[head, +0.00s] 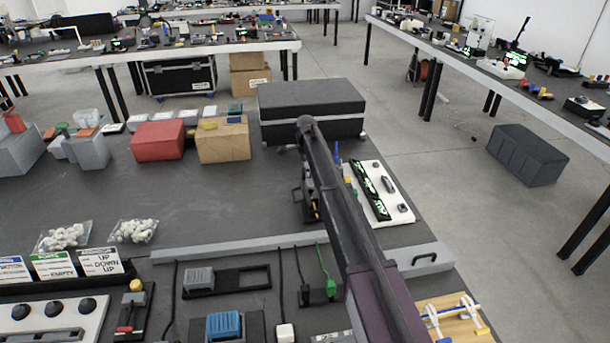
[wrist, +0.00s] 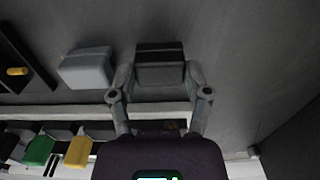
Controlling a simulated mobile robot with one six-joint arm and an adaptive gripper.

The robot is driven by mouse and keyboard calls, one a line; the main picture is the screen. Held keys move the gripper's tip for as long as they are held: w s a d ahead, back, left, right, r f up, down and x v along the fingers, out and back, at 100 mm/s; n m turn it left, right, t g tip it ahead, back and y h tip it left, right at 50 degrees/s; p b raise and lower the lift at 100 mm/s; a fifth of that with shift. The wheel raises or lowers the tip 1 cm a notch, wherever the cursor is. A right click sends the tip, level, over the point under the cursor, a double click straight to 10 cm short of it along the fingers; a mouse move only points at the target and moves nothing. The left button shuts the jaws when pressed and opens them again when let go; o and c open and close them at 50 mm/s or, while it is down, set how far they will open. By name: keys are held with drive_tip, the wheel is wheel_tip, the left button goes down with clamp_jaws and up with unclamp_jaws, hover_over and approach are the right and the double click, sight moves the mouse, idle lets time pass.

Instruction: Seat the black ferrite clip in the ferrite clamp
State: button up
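In the wrist view, my gripper (wrist: 160,76) has its two grey fingers on either side of a dark block (wrist: 160,54). The block has a thin light line across its black part and a greyer near face. It looks like the black ferrite clip, and the fingertips appear to press on both its sides. In the head view, my arm runs up from the lower right and bends down over the bench, and my gripper (head: 308,203) is partly hidden behind it. I cannot make out the clip there. I cannot tell for sure which fixture is the ferrite clamp.
A long grey rail (head: 210,249) crosses the bench. A grey block on a black base (head: 200,278), a blue block (head: 223,325) and a green plug (head: 327,285) sit nearer. A white board (head: 391,194) lies right of my arm. A black case (head: 310,100) stands behind.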

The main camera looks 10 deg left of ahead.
drive_tip(key=shift+c, duration=0.5)
drive_tip(key=shift+r, duration=0.2)
wheel_tip(320, 180, up, 10)
drive_tip(key=p, duration=1)
drive_tip(key=shift+f, duration=0.2)
drive_tip(key=shift+r, duration=0.15)
wheel_tip(320, 180, up, 16)
drive_tip(key=p, duration=1.6)
drive_tip(key=shift+p, duration=0.3)
drive_tip(key=shift+w+r, duration=0.1)
